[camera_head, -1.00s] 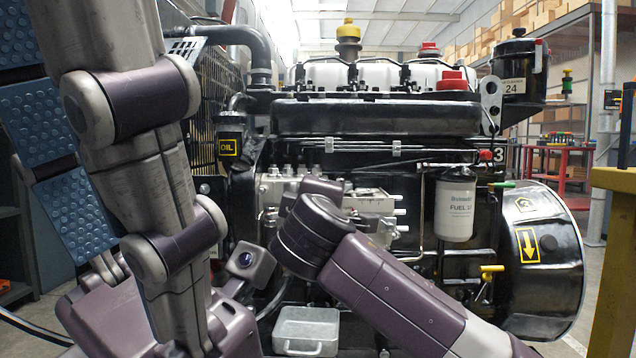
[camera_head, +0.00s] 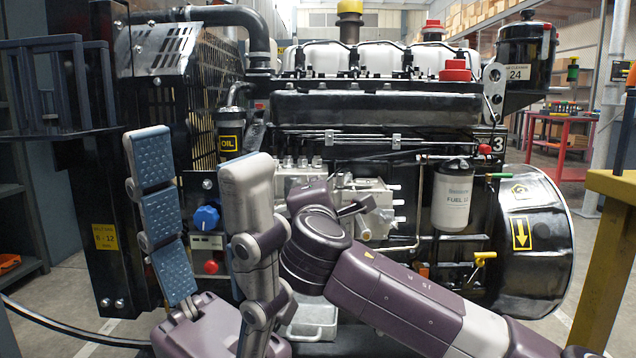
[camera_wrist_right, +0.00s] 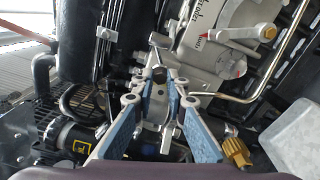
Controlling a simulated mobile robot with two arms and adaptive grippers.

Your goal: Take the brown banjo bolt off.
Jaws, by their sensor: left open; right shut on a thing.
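In the right wrist view, a dark brownish hex bolt head (camera_wrist_right: 159,75), which looks like the banjo bolt, sits between the tips of my right gripper (camera_wrist_right: 161,86). The blue-padded fingers are closed in on it, beside the grey pump body (camera_wrist_right: 215,40). In the head view, my right wrist hides the bolt and most of that gripper. My left gripper (camera_head: 197,150) is open and empty, fingers pointing up, in front of the engine's left end. I cannot tell whether the bolt is still seated.
A metal tray (camera_head: 312,318) lies below the pump, partly behind my right arm. A white fuel filter (camera_head: 453,198) and thin pipes stand to the right. A control box with a blue knob (camera_head: 206,217) is behind my left gripper. A brass fitting (camera_wrist_right: 236,152) shows in the wrist view.

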